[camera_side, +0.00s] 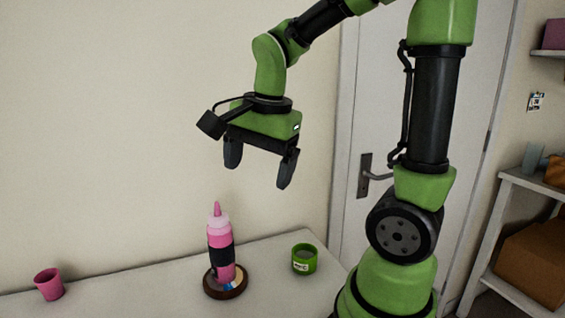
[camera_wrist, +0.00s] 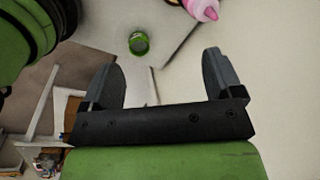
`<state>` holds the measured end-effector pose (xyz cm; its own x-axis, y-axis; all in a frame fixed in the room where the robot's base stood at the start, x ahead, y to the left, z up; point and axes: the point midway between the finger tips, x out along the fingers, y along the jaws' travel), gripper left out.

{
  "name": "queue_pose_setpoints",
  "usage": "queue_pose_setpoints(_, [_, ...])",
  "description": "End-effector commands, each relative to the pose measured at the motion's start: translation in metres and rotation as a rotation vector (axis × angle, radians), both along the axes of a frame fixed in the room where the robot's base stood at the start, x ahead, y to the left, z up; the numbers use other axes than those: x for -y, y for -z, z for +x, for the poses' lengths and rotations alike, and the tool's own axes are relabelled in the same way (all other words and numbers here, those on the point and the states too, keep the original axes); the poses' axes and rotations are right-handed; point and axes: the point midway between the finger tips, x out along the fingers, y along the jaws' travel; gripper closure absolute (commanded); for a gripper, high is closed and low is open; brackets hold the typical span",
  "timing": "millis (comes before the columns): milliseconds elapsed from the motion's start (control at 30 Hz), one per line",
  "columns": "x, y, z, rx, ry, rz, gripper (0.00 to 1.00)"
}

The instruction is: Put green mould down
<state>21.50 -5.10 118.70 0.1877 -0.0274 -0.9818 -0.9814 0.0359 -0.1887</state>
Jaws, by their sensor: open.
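The green mould (camera_side: 304,260) is a small round cup with a white label, standing upright on the table right of the pink bottle. It also shows in the wrist view (camera_wrist: 139,43), beyond the fingers near the table edge. My gripper (camera_side: 259,170) is open and empty, high above the table and well apart from the mould. Its two spread fingers show in the wrist view (camera_wrist: 162,78) with nothing between them.
A pink bottle (camera_side: 220,244) with a black band stands on a round wooden base (camera_side: 225,291). Its tip shows in the wrist view (camera_wrist: 203,9). A pink cup (camera_side: 49,284) stands at the table's left. The table (camera_side: 130,290) is otherwise mostly clear. Shelves stand at the right.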

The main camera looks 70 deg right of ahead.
Motion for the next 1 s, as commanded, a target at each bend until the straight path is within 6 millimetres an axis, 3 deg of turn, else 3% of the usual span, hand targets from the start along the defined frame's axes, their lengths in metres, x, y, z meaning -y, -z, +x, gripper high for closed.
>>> queue_pose_setpoints(200, [-0.050, -0.032, -0.038, 0.261, -0.669, -0.133, 0.14])
queue_pose_setpoints(400, [-0.073, -0.040, -0.064, 0.424, -1.060, -0.273, 0.14])
queue_pose_setpoints(600, [-0.079, -0.040, -0.072, 0.472, -1.179, -0.327, 0.14])
queue_pose_setpoints(1000, [-0.078, -0.040, -0.072, 0.471, -1.179, -0.327, 0.14])
